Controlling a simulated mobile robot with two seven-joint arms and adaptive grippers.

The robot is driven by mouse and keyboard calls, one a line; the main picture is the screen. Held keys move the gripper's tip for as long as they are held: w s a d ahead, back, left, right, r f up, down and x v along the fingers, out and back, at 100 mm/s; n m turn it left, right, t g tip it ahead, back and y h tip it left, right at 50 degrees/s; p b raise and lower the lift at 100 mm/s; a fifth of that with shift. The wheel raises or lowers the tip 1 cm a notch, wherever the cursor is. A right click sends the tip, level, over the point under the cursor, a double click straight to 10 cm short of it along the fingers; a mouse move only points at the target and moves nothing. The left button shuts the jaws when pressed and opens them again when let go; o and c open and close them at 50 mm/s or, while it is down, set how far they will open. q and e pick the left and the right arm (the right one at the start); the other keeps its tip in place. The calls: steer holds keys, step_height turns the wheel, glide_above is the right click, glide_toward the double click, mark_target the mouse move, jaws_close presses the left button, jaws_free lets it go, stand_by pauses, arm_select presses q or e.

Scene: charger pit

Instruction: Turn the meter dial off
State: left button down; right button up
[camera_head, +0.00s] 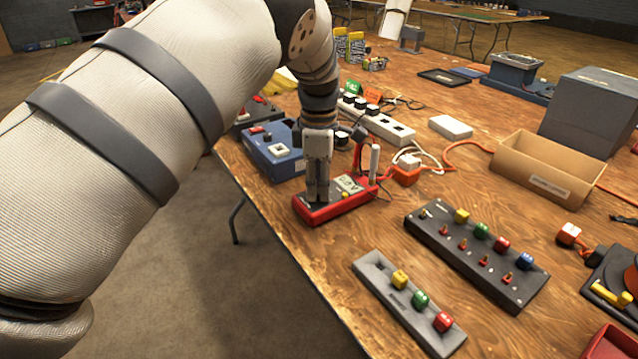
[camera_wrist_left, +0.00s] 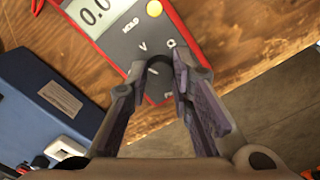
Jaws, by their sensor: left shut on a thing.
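The red meter (camera_head: 340,208) lies on the wooden table near its left edge, with its display facing up. In the left wrist view the meter (camera_wrist_left: 192,25) shows a lit display (camera_wrist_left: 100,14) reading about 0.0 and a yellow button (camera_wrist_left: 154,8). My left gripper (camera_head: 317,198) points straight down over the dial end of the meter. In the wrist view its fingertips (camera_wrist_left: 160,68) are closed on the dark dial (camera_wrist_left: 158,67), which is mostly hidden between them. The dial's pointer setting cannot be read. My right gripper is in neither view.
A blue box (camera_head: 270,158) stands close left of the meter.

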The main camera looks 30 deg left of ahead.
mark_target(319, 190)
arm_select(q)
steer(key=n, duration=0.3)
steer(key=shift+f+n, duration=0.1)
steer(key=shift+n, duration=0.2)
steer(key=shift+s+n, duration=0.1)
steer(key=shift+n, duration=1.8)
steer(key=c, duration=1.4)
jaws_free()
step_height(319, 190, up, 12)
